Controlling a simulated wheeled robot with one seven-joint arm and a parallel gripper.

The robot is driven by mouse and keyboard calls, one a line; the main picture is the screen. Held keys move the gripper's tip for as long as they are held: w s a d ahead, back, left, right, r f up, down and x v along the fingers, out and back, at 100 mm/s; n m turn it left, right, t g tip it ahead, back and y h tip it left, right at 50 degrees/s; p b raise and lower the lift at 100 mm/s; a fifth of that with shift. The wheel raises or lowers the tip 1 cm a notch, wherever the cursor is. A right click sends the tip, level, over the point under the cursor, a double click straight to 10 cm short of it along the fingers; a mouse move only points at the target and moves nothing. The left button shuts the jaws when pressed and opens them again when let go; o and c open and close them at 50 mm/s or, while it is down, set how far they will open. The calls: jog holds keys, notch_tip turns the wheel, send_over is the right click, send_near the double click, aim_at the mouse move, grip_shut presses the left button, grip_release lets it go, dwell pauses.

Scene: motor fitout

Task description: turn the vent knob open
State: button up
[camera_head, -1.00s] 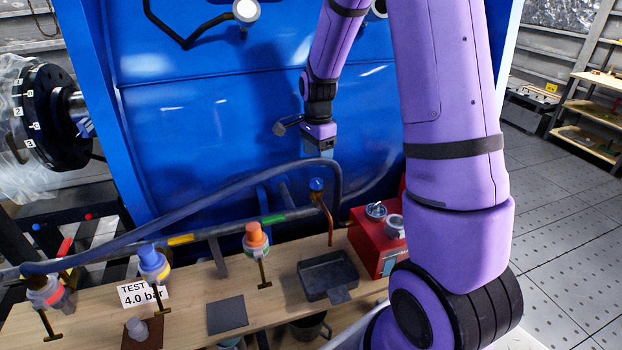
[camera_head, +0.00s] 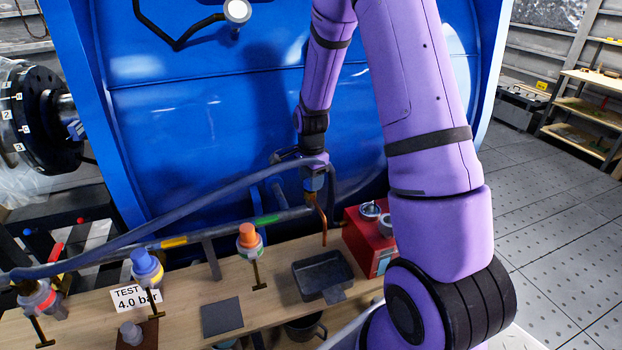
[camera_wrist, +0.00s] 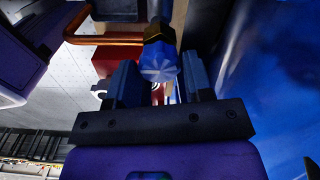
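The vent knob is a small blue knob (camera_wrist: 158,66) with a ribbed face, on a brass fitting (camera_wrist: 160,32) with a copper tube (camera_wrist: 105,40). In the wrist view it sits between the two dark fingers of my gripper (camera_wrist: 158,75). The fingers are apart, one on each side of the knob; I cannot tell whether either touches it. In the head view my gripper (camera_head: 313,172) is right at the top of the copper tube (camera_head: 322,222) and mostly hides the knob.
A grey hose (camera_head: 190,202) arches close by my gripper, and a large blue tank wall (camera_head: 200,130) stands behind. On the wooden bench (camera_head: 255,305) are a dark tray (camera_head: 323,272), a red box (camera_head: 366,238), an orange-capped valve (camera_head: 248,238) and a blue-capped valve (camera_head: 146,266).

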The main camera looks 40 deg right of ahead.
jog(key=c, duration=0.5)
jog(key=shift+n, duration=0.3)
jog(key=n, duration=0.5)
jog(key=shift+w, duration=0.1)
jog(key=n, duration=0.5)
jog(key=shift+n, duration=0.4)
jog(key=n, duration=0.6)
jog(key=shift+a, duration=0.15)
jog(key=n, duration=0.6)
jog(key=shift+a+n, duration=0.1)
jog(key=shift+n, duration=0.2)
